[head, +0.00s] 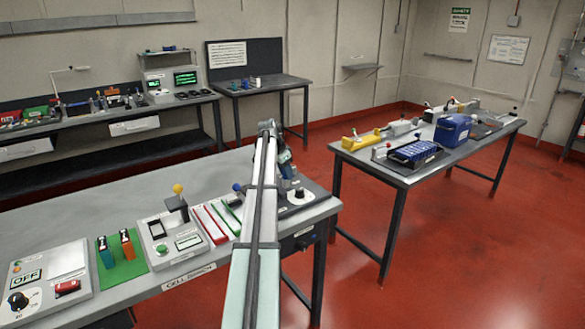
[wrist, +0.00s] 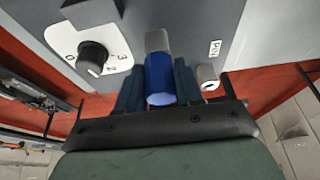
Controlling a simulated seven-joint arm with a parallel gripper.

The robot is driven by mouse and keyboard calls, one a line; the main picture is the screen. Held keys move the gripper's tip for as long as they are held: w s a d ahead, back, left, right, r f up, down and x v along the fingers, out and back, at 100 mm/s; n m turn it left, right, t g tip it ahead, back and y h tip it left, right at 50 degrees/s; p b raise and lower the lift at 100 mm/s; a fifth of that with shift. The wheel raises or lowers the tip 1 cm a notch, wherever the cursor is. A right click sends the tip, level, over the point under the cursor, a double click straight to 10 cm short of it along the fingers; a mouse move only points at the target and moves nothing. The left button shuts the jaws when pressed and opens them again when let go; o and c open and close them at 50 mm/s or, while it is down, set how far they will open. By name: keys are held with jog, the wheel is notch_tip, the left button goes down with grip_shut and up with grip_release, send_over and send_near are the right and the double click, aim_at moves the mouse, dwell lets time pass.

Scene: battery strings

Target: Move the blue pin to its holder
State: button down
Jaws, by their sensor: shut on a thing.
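In the wrist view, the blue pin (wrist: 160,80) is between the two dark fingers of my gripper (wrist: 160,90), which is shut on it. A grey metal cylinder (wrist: 157,41) runs on from its far end toward the grey panel; I cannot tell whether it is the pin's shaft or a socket. A short grey hollow cylinder (wrist: 208,80) beside the right finger sits by a label reading PIN (wrist: 215,48) and looks like the holder. In the head view, my gripper (head: 285,165) is over the right end of the near bench, mostly behind my arm; the pin is not clearly visible there.
A numbered dial (wrist: 93,56) is left of the pin; it also shows on the bench (head: 299,193). A blue-topped knob (head: 237,187) stands left of my arm. Another table (head: 400,178) is at right.

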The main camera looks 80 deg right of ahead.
jog(key=shift+r, duration=2.5)
dwell(0.5)
jog(key=shift+r, duration=2.35)
jog(key=d, duration=1)
jog(key=shift+s+d+r, duration=0.3)
jog(key=shift+s+r, duration=0.05)
jog(key=shift+r, duration=0.05)
jog(key=shift+f, duration=0.15)
jog(key=shift+f, duration=2.75)
jog(key=shift+f, duration=0.1)
